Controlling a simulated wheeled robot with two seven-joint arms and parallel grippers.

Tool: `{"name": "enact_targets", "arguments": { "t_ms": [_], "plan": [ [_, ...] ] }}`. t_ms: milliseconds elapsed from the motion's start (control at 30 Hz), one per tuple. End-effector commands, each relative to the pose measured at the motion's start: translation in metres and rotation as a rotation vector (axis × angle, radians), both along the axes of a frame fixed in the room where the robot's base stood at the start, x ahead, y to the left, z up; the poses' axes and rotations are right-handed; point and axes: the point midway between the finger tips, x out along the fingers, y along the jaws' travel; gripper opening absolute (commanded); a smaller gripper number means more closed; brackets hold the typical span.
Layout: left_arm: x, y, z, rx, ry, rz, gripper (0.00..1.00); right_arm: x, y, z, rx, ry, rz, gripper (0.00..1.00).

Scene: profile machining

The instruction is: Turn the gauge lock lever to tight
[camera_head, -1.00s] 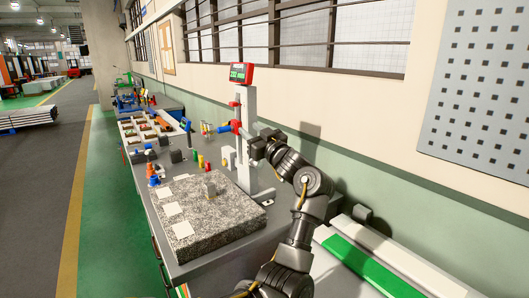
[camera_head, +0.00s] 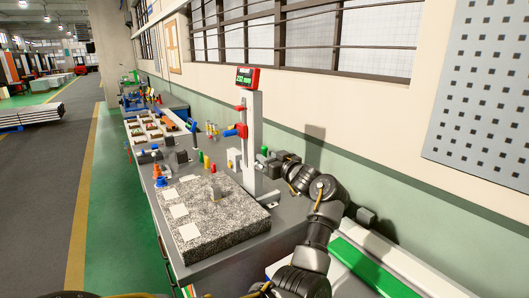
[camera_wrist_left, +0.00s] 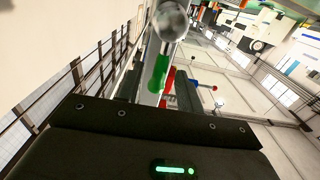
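In the left wrist view the red slider (camera_wrist_left: 168,80) and blue tip (camera_wrist_left: 214,88) show past a green handle (camera_wrist_left: 158,75) and a shiny ball (camera_wrist_left: 170,20) close to the camera. A green piece (camera_head: 264,150) also shows beside the column in the head view. I cannot tell which part is the lock lever.
A speckled granite plate (camera_head: 230,222) lies on the bench before the gauge, with white cards and a small block on it. Several coloured pieces and a parts tray (camera_head: 152,130) stand farther back. The wall (camera_head: 360,140) runs close along the right.

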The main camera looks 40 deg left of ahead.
Motion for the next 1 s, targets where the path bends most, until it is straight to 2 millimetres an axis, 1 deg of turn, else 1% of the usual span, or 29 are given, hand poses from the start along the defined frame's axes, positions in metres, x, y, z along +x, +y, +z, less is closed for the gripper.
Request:
{"name": "enact_targets", "arguments": {
  "t_ms": [33,200,333,567,833,1000],
  "plan": [
    [0.002,0.008,0.002,0.001,0.003,0.001,0.36,0.0,0.001,0.004,0.0,-0.001,0.0,0.36],
    [0.007,0.023,0.002,0.002,0.0,0.0,0.36,0.0,0.001,0.007,0.001,-0.001,-0.001,0.36],
    [0.008,0.027,0.0,0.001,0.0,0.0,0.36,0.001,0.001,0.007,0.001,-0.001,-0.001,0.36],
    [0.008,0.027,0.0,0.0,-0.001,0.0,0.36,0.001,0.001,0.007,0.001,-0.001,-0.001,0.36],
    [0.008,0.026,0.0,0.001,0.0,0.0,0.01,0.001,0.001,0.007,0.001,-0.001,-0.001,0.36],
    [0.008,0.026,0.0,0.0,0.0,0.0,0.0,0.001,0.001,0.007,0.001,-0.001,-0.001,0.36]
  ]
}}
